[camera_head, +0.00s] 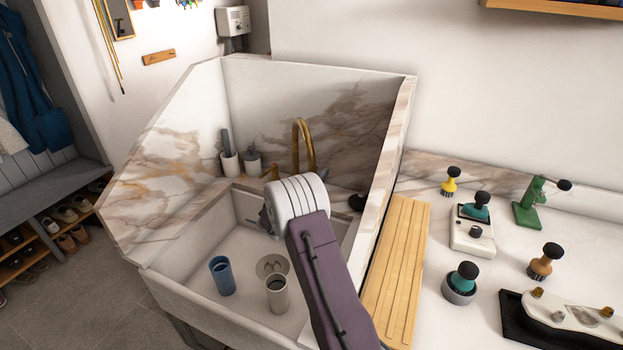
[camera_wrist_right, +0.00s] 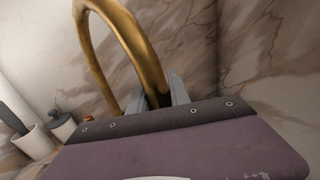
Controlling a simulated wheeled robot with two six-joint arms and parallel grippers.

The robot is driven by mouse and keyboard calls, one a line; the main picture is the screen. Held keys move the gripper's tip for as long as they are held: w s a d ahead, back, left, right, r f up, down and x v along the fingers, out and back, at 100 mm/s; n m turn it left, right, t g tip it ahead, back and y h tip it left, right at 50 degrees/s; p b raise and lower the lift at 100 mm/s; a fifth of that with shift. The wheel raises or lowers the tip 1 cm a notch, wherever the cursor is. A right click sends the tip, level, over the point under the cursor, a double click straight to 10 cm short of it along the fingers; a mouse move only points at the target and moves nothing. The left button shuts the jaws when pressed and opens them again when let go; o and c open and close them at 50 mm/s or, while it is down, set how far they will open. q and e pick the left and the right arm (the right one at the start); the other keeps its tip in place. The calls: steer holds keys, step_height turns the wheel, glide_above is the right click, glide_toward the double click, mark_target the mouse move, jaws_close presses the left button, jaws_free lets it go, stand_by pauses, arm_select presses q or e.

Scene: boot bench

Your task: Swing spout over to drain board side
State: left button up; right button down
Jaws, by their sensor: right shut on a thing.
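The brass gooseneck spout (camera_head: 304,140) rises at the back of the stone sink, in front of the marbled backsplash. In the right wrist view its arch (camera_wrist_right: 133,32) fills the upper left, and one leg comes down between the grey fingers. My right gripper (camera_wrist_right: 158,97) is shut on that leg of the spout. In the head view, my right wrist and forearm hide the spout's lower part and most of the gripper. The slatted wooden drain board (camera_head: 397,270) lies to the right of the sink, beyond its marbled side wall. My left gripper is not in view.
A blue cup (camera_head: 222,276) and a grey cup (camera_head: 277,294) stand in the basin near the drain (camera_head: 272,266). Containers (camera_head: 230,163) stand at the back left ledge. Several brushes and a green stand (camera_head: 530,205) occupy the right counter.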

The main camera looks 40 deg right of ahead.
steer(key=shift+d+r, duration=0.3)
steer(key=shift+r, duration=0.05)
steer(key=shift+w, duration=0.1)
steer(key=c, duration=1.3)
jaws_free()
steer(key=shift+w, duration=0.1)
steer(key=shift+o, duration=0.3)
steer(key=shift+w+f, duration=0.25)
steer(key=shift+f, duration=0.05)
steer(key=v, duration=0.9)
steer(key=shift+s+b, duration=0.15)
steer(key=shift+b, duration=0.3)
